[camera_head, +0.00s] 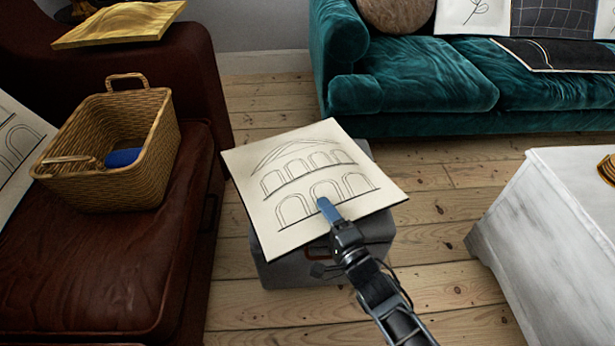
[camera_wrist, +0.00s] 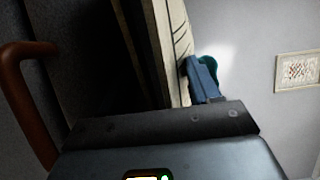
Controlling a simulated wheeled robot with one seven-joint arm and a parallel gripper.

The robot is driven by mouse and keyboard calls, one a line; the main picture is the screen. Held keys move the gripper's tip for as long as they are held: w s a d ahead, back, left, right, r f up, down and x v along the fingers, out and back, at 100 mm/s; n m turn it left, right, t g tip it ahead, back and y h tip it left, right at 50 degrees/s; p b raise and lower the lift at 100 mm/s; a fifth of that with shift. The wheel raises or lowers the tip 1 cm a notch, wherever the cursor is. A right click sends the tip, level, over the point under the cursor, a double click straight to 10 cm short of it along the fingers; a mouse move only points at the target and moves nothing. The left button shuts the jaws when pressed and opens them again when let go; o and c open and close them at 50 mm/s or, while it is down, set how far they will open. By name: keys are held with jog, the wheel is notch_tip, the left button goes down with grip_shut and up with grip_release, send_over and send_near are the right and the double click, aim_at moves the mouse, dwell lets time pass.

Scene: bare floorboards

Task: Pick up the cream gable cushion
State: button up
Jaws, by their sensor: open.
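The cream gable cushion (camera_head: 313,182), printed with a gabled, arched building front, lies on a grey box (camera_head: 275,272). My gripper (camera_head: 326,208) is at its near edge, with one blue finger over the printed face. In the wrist view the cushion (camera_wrist: 173,50) shows edge-on, its lined face beside the blue finger (camera_wrist: 204,78). The other finger is hidden, and I cannot tell whether it is under the cushion. The gripper is open.
A brown leather seat (camera_head: 90,265) at left bears a wicker basket (camera_head: 125,180). A teal sofa (camera_head: 440,75) stands behind, and a white table (camera_head: 550,250) at right. Bare floorboards (camera_head: 450,220) lie between. A brown handle (camera_wrist: 25,60) shows in the wrist view.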

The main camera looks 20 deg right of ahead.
jog(key=c, duration=0.9)
jog(key=shift+r, duration=0.1)
